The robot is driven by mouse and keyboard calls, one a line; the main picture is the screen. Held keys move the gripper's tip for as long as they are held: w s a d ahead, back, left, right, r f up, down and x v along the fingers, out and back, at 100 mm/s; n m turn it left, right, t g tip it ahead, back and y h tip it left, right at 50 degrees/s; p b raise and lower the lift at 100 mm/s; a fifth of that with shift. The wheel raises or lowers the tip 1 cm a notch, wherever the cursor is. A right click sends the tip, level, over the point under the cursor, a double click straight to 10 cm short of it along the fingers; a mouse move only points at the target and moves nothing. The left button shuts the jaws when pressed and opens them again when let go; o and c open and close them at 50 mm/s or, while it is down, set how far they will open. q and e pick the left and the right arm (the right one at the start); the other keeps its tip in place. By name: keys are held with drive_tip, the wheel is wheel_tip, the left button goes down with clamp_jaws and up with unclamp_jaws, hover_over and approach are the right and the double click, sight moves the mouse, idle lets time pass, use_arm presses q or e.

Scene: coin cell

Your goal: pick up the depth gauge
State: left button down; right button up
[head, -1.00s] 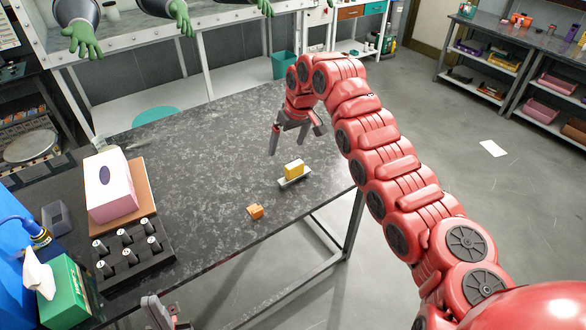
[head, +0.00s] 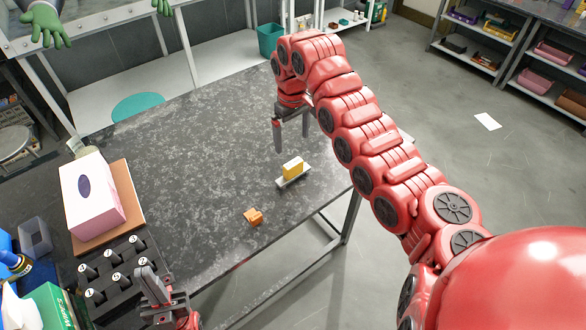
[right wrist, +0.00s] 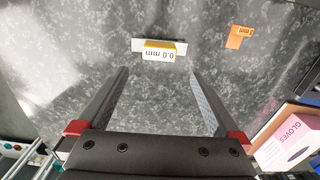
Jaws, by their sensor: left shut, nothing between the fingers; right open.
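The depth gauge is probably the yellow block on a flat grey base (head: 292,170), lying on the dark stone-patterned table. In the right wrist view the gauge (right wrist: 160,50) shows a "0.0 mm" label and lies just beyond the fingertips, between their lines. My right gripper (head: 292,140) is open and empty, above the table and behind the gauge in the head view, not touching it. Its two fingers also show in the right wrist view (right wrist: 160,75). My left gripper (head: 155,292) is shut and empty at the table's front left, beside the black rack.
A small orange piece (head: 253,216) with a "mm" label lies left of the gauge, near the front edge. A pink glove box (head: 95,200) stands on a brown board at left, with a black rack of several vials (head: 118,275) before it. The table's middle is clear.

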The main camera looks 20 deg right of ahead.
sight(293, 163)
wheel_tip(293, 163, down, 7)
drive_tip(key=shift+w+p, duration=0.1)
drive_tip(key=shift+p, duration=0.3)
drive_tip(key=shift+f, duration=0.15)
drive_tip(key=f+p, duration=0.2)
drive_tip(key=f, duration=0.1)
drive_tip(key=f+p, duration=0.1)
drive_tip(key=shift+s+f, duration=0.2)
drive_tip(key=shift+s, duration=0.1)
drive_tip(key=shift+w+f, duration=0.1)
drive_tip(key=shift+f, duration=0.2)
drive_tip(key=shift+d, duration=0.1)
drive_tip(key=c, duration=1.4)
drive_tip(key=shift+r, duration=0.1)
drive_tip(key=shift+c, duration=0.2)
